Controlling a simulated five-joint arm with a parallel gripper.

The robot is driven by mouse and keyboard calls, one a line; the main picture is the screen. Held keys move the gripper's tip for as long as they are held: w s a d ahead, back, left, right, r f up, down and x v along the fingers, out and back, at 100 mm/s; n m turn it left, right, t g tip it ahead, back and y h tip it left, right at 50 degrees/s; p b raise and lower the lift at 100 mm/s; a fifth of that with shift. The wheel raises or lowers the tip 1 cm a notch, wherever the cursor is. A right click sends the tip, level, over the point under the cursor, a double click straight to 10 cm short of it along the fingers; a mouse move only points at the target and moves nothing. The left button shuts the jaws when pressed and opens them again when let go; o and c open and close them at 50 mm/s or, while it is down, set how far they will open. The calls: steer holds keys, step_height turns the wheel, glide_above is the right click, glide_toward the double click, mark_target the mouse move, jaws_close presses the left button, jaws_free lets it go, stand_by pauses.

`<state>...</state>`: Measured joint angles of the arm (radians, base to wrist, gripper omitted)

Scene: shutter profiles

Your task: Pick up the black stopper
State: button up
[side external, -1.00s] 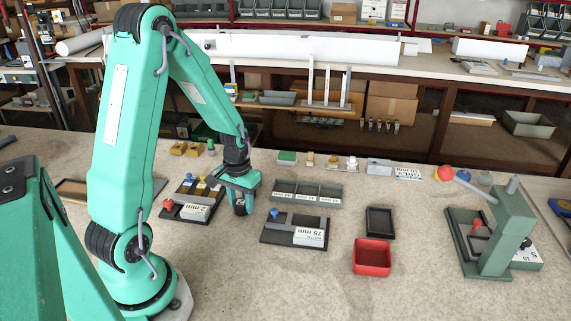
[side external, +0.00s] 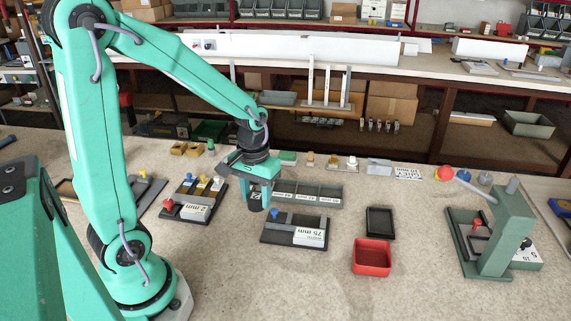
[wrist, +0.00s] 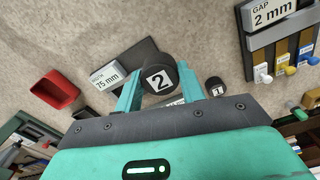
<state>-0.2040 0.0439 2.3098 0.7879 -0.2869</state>
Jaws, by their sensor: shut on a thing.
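The black stopper, a dark round piece with a white label reading 2, sits between my two fingers in the wrist view (wrist: 158,78). My gripper (wrist: 160,92) is shut on it. In the side view my gripper (side external: 258,188) points down with the dark stopper (side external: 255,204) at its tips, between the grey divided tray and the 75 mm fixture. Whether the stopper is clear of the bench is hard to tell. A smaller dark piece labelled 1 (wrist: 216,86) stands beside the right finger in the wrist view.
The 75 mm fixture (side external: 282,234) lies just in front, and the grey divided tray (side external: 330,197) just behind. The 2 mm fixture (side external: 190,212) is to the left. A red tray (side external: 372,257) and a black tray (side external: 380,221) are to the right, with a green press (side external: 505,235) beyond.

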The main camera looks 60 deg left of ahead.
steer(key=shift+d+r, duration=0.5)
steer(key=shift+d, duration=0.3)
steer(key=w+d+r+m, duration=0.4)
steer(key=w+r, duration=0.3)
steer(key=w, duration=0.3)
steer(key=shift+w+d+r+m, duration=0.25)
steer(key=shift+d+r+m, duration=0.1)
steer(key=shift+m, duration=0.45)
steer(key=d+f+n, duration=0.2)
steer(key=d+f, duration=0.1)
steer(key=d, duration=0.5)
steer(key=w+d+f+n, duration=0.1)
steer(key=d+f+n, duration=0.2)
steer(key=d, duration=0.5)
steer(key=shift+w+d+f+n, duration=0.2)
steer(key=shift+f+n, duration=0.1)
steer(key=shift+f, duration=0.45)
steer(key=shift+a, duration=0.1)
